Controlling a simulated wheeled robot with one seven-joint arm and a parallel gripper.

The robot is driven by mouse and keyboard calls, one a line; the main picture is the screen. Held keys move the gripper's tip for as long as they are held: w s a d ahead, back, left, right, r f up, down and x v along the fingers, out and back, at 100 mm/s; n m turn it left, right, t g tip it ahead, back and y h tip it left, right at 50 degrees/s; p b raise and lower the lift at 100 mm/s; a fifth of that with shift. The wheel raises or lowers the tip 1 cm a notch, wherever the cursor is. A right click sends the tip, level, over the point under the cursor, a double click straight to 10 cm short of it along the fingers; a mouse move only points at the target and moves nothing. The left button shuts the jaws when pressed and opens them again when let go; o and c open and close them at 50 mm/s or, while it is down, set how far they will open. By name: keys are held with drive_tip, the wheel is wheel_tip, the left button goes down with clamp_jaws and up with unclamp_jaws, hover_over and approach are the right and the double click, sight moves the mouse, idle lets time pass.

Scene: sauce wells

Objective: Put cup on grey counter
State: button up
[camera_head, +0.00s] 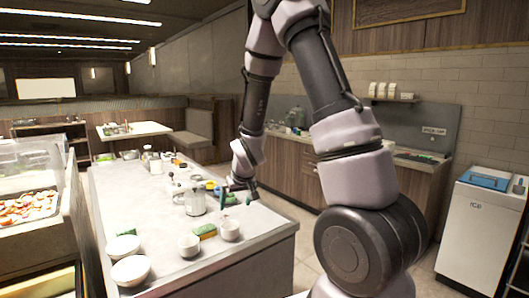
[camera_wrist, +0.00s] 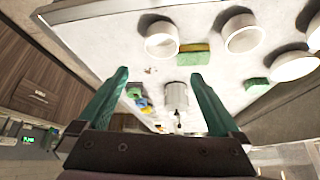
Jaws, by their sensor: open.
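Two white cups stand on the pale grey island counter (camera_head: 255,222): the right cup (camera_head: 229,231) and the left cup (camera_head: 188,246). In the wrist view the right cup (camera_wrist: 161,40) shows at upper middle and the left cup (camera_wrist: 243,34) to its right. My gripper (camera_head: 237,197) is above the counter's right side, behind the right cup and apart from it. In the wrist view its two green fingers (camera_wrist: 160,76) are spread, with nothing held between them. I cannot tell which cup is meant.
A green-yellow sponge (camera_head: 205,231) lies between the cups. Two white bowls (camera_head: 130,270) and another sponge (camera_head: 126,232) are at left. A metal pitcher (camera_head: 195,202) stands behind the cups, near my gripper. The counter's right front corner is clear. A food display case (camera_head: 28,205) is far left.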

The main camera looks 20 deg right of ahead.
drive_tip(key=s+d+r+m, duration=0.2)
drive_tip(key=s+r, duration=0.5)
drive_tip(key=r, duration=0.5)
drive_tip(key=s+d+r+m, duration=0.25)
drive_tip(key=s+r, duration=0.45)
drive_tip(key=r, duration=0.5)
drive_tip(key=s+r+t+y, duration=0.1)
drive_tip(key=s+r, duration=0.3)
drive_tip(key=s, duration=0.5)
drive_tip(key=shift+s+d+r+m, duration=0.25)
drive_tip(key=shift+s+r+m, duration=0.1)
drive_tip(key=shift+s, duration=0.05)
